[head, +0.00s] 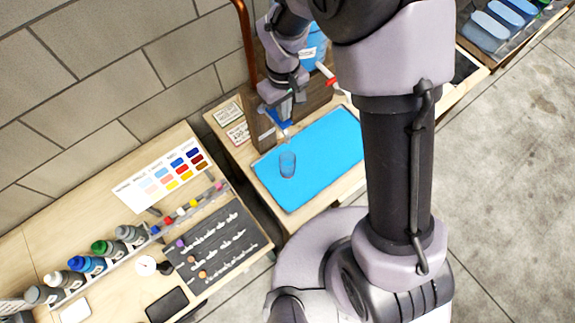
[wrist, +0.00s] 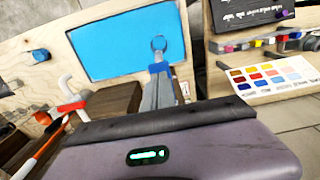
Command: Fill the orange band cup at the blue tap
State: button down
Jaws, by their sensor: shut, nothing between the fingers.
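A clear cup (head: 288,165) stands upright on the bright blue mat (head: 325,160); it also shows in the wrist view (wrist: 158,43), just beyond my fingertips. It looks blue through its wall; I see no orange band on it and cannot tell its fill. The blue tap (head: 278,119) is on the wooden stand, above and behind the cup. My gripper (head: 290,108) is shut and empty, close beside the blue tap; I cannot tell whether they touch. Its fingers also show in the wrist view (wrist: 160,76).
A red-handled tap (head: 328,77) is right of the blue one, beneath a blue container (head: 313,45). A bench at left holds several paint bottles (head: 87,264), a colour chart (head: 165,179) and a dark board (head: 215,243). The mat right of the cup is clear.

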jog(key=shift+f+b, duration=1.2)
jog(key=shift+f, duration=0.25)
jog(key=shift+r, duration=0.1)
dwell(1.5)
notch_tip(320, 180, up, 8)
jog(key=p, duration=0.6)
jog(key=shift+r, duration=0.2)
jog(key=shift+f, duration=0.1)
